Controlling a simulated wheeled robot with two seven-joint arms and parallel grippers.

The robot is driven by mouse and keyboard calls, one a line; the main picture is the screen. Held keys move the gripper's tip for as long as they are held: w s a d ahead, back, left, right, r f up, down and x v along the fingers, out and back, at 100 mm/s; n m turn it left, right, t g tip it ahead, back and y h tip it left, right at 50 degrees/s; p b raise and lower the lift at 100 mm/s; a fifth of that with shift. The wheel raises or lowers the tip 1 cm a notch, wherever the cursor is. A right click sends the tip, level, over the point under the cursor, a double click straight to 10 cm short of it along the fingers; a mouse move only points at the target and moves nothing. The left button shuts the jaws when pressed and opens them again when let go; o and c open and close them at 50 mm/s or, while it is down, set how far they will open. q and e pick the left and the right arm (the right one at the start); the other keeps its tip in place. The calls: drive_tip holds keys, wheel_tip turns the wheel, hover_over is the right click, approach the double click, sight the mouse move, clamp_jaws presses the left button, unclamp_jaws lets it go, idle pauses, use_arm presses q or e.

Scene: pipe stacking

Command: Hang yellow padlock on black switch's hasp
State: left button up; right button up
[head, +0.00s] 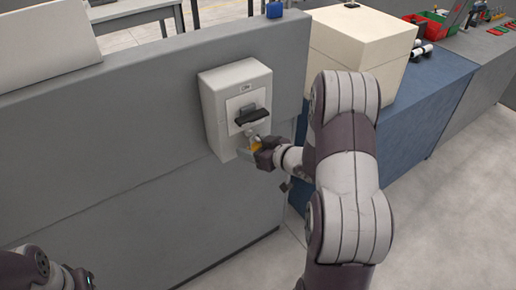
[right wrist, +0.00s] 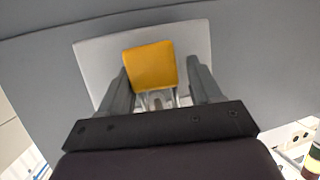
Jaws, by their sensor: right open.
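The yellow padlock (right wrist: 150,66) shows in the right wrist view between the two spread fingers of my right gripper (right wrist: 160,85), with a visible gap at its right side. In the head view the padlock (head: 257,146) is a small yellow patch just below the black switch (head: 250,116) on the white box (head: 212,105). My right gripper (head: 252,147) is open there, close to the box front. The hasp and shackle are too small and covered to tell whether they are joined. Part of my left arm shows at the bottom left; its fingers are not clear.
The box is fixed to a grey panel (head: 120,150). A cream box (head: 365,40) stands on a blue cabinet (head: 415,120) at the right, behind my right arm. Red and green bins (head: 428,24) lie farther back.

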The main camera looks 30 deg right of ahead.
drive_tip(key=shift+s+d+r, duration=0.15)
drive_tip(key=shift+d+r, duration=0.2)
drive_tip(key=shift+d, duration=0.05)
use_arm(q)
drive_tip(key=shift+w+d+r+p, duration=0.15)
drive_tip(key=shift+w+r+p, duration=0.05)
drive_tip(key=shift+w+p, duration=0.2)
use_arm(e)
drive_tip(key=v, duration=1.2)
drive_tip(key=shift+s+a+f, duration=0.15)
drive_tip(key=shift+a+f, duration=0.1)
